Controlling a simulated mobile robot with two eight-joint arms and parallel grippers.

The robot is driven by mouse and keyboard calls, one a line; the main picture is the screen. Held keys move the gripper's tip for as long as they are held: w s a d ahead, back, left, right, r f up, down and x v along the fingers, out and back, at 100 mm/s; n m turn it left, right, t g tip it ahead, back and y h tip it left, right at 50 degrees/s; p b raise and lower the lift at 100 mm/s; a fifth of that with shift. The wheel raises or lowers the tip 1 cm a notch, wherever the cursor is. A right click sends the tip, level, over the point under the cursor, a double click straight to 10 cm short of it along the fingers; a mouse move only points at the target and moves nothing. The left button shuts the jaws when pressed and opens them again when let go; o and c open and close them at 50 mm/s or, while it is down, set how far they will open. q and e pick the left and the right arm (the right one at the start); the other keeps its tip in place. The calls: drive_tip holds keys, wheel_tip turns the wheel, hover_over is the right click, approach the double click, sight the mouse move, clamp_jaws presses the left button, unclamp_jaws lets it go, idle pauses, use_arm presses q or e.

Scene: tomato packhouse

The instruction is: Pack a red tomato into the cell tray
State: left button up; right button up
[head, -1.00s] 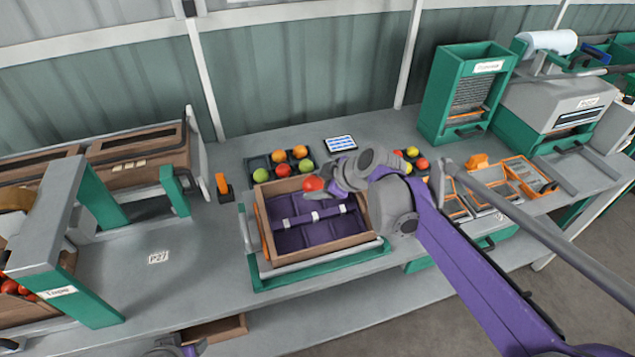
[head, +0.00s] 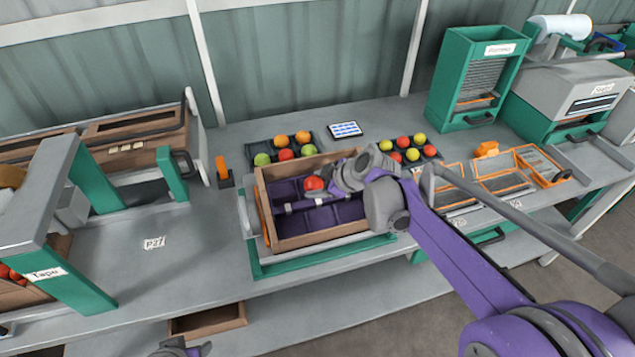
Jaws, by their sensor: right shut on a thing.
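A red tomato (head: 314,183) is held by my right gripper (head: 322,182), which comes in from the right and is shut on it. The tomato appears over the cell tray (head: 288,217), a purple insert with divided cells inside a wooden crate (head: 262,198). I cannot tell how far the tomato is above the cells. The gripper and wrist hide part of the tray's right side. The cells that show look empty. A small part of my left arm (head: 180,348) shows at the bottom edge; I cannot tell how its jaws stand.
Behind the crate a dark tray (head: 270,152) holds several orange, green and red tomatoes. Another dark tray (head: 436,150) at right holds red and yellow ones. A tablet (head: 345,130) lies between them. The bench left of the crate is clear around the P27 label (head: 154,243).

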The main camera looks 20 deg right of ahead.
idle(0.5)
drive_tip(key=o, duration=1)
use_arm(q)
drive_tip(key=shift+r, duration=0.15)
use_arm(e)
drive_tip(key=shift+r, duration=0.1)
drive_tip(key=shift+s+r+p, duration=0.25)
drive_tip(key=shift+r+p, duration=0.4)
drive_tip(key=shift+r, duration=0.25)
drive_tip(key=shift+s+r+p, duration=0.2)
drive_tip(key=shift+r+p, duration=0.5)
drive_tip(key=shift+r, duration=0.2)
drive_tip(key=shift+s+r+p, duration=0.25)
drive_tip(key=shift+r+p, duration=0.4)
drive_tip(key=shift+r, duration=0.25)
use_arm(q)
drive_tip(key=w+r+p, duration=0.3)
drive_tip(key=r, duration=0.6)
drive_tip(key=shift+t, duration=0.3)
use_arm(e)
drive_tip(key=r, duration=0.2)
drive_tip(key=s+r, duration=0.1)
drive_tip(key=r, duration=0.2)
drive_tip(key=shift+s, duration=0.15)
drive_tip(key=shift+s, duration=0.1)
